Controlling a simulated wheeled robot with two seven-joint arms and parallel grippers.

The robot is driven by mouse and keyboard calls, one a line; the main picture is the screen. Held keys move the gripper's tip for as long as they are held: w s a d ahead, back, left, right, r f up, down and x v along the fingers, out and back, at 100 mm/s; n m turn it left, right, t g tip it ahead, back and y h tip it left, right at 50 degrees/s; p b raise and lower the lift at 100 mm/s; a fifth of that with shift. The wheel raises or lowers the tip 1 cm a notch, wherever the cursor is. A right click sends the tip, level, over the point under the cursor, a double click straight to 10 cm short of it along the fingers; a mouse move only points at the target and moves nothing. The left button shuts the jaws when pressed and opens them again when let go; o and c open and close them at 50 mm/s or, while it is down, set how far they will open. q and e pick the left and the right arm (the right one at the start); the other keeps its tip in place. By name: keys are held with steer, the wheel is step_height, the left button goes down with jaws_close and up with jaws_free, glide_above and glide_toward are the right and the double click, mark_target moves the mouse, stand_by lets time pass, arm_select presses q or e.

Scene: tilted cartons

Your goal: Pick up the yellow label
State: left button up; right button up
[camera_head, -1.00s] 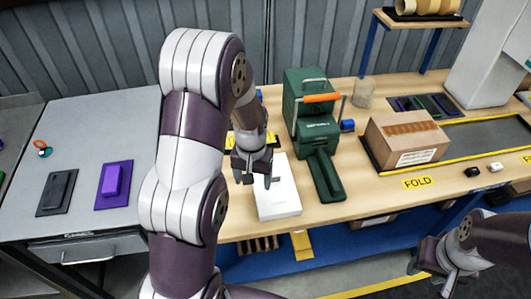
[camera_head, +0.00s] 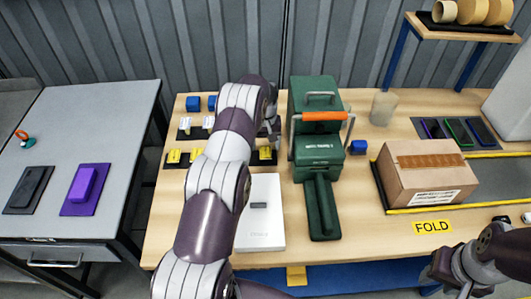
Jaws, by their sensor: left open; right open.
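Yellow labels lie on a dark strip on the wooden bench, in the head view. One yellow label (camera_head: 173,156) is at the strip's left end, another (camera_head: 196,154) is beside it, and a third (camera_head: 265,153) shows to the right of my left arm. The part of the strip between is hidden by that arm. My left gripper (camera_head: 272,130) is largely hidden beside its forearm, behind the rightmost label and close to the green machine. It is open, and I see nothing held. My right gripper (camera_head: 440,272) is open and empty at the lower right, off the bench's front edge.
A green machine (camera_head: 318,150) with an orange handle stands right of my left arm. A white box (camera_head: 262,225) lies in front. A cardboard carton (camera_head: 425,172) sits at the right, near a FOLD sign (camera_head: 433,227). White items (camera_head: 185,124) and blue blocks (camera_head: 193,103) are behind the labels.

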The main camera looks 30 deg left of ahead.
arm_select(q)
steer(key=shift+s+d+f, duration=0.1)
steer(key=shift+s+f, duration=0.05)
steer(key=shift+f, duration=0.25)
steer(key=shift+s+d+f, duration=0.1)
steer(key=shift+s, duration=0.15)
steer(key=shift+w+f, duration=0.25)
steer(key=shift+s, duration=0.15)
steer(key=shift+f+b, duration=0.2)
steer(key=shift+b, duration=0.2)
steer(key=shift+r, duration=0.1)
steer(key=c, duration=0.9)
